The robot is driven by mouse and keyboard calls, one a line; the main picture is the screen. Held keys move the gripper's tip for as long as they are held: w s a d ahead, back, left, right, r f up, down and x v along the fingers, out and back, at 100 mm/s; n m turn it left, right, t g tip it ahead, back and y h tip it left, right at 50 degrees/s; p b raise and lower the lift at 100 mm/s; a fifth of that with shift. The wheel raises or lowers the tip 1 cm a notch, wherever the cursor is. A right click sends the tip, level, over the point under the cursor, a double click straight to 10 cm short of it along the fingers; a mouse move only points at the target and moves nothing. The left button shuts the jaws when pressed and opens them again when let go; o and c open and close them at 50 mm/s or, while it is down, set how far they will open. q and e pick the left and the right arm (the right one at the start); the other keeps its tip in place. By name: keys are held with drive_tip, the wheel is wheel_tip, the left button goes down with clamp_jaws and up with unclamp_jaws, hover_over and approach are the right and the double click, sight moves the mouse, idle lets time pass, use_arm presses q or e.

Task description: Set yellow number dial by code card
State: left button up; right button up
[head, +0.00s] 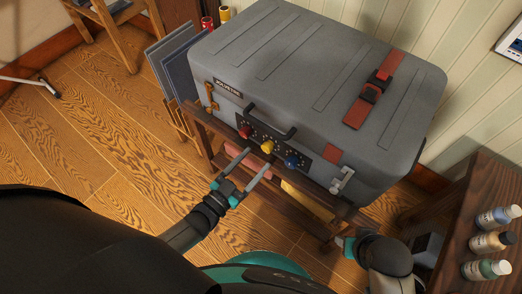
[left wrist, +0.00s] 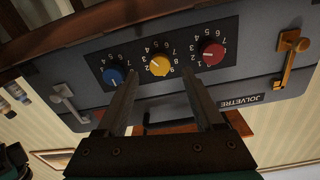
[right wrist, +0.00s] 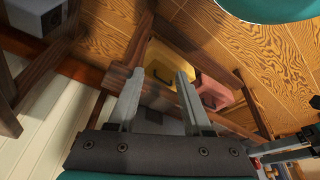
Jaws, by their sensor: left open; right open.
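The yellow dial (head: 267,147) is the middle of three number dials on a black panel (head: 272,150) on the front of a grey trunk (head: 315,75). The red dial (head: 246,132) and blue dial (head: 291,161) flank it. In the left wrist view the yellow dial (left wrist: 159,65) appears between my fingertips, with digits around it. Its exact setting is too small to read. My left gripper (head: 260,157) is open and empty, just in front of the panel. My right gripper (right wrist: 160,73) is open and empty, low by the stand. I cannot make out a code card.
The trunk rests on a wooden stand (head: 228,158); pink and yellow cases (right wrist: 212,92) show below it. A handle (head: 268,128) and latches are near the dials. A side table (head: 455,225) with bottles is at right. A framed item (head: 512,42) hangs on the wall.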

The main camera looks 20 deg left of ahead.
use_arm(q)
drive_tip(key=p+v, duration=0.1)
drive_tip(key=v, duration=1)
use_arm(e)
drive_tip(key=f, duration=0.1)
drive_tip(key=s+f, duration=0.1)
drive_tip(key=f, duration=0.1)
drive_tip(key=shift+s+f+g, duration=0.1)
drive_tip(key=shift+s+g, duration=0.2)
use_arm(q)
drive_tip(key=shift+w, duration=0.1)
drive_tip(key=s+a+f+n+g+y+p, duration=0.1)
drive_tip(key=s+a+f+g+y+p, duration=0.3)
drive_tip(key=f, duration=0.3)
drive_tip(key=s+a+f+n+g+y+p, duration=0.1)
drive_tip(key=s+f+n+g+y+p, duration=0.1)
drive_tip(key=s+f+g+p, duration=0.3)
drive_tip(key=s+a+f+g+y, duration=0.1)
drive_tip(key=s+f+g, duration=0.2)
drive_tip(key=s+g, duration=0.2)
drive_tip(key=shift+s+a+f+n+g, duration=0.2)
drive_tip(key=shift+s+a+n+g, duration=0.15)
drive_tip(key=shift+s, duration=0.2)
use_arm(e)
drive_tip(key=s+d+f+h, duration=0.1)
drive_tip(key=s+d+f, duration=0.6)
drive_tip(key=s+f, duration=0.3)
drive_tip(key=shift+s+d+g, duration=0.3)
drive_tip(key=shift+s+d, duration=0.1)
drive_tip(key=shift+s, duration=0.55)
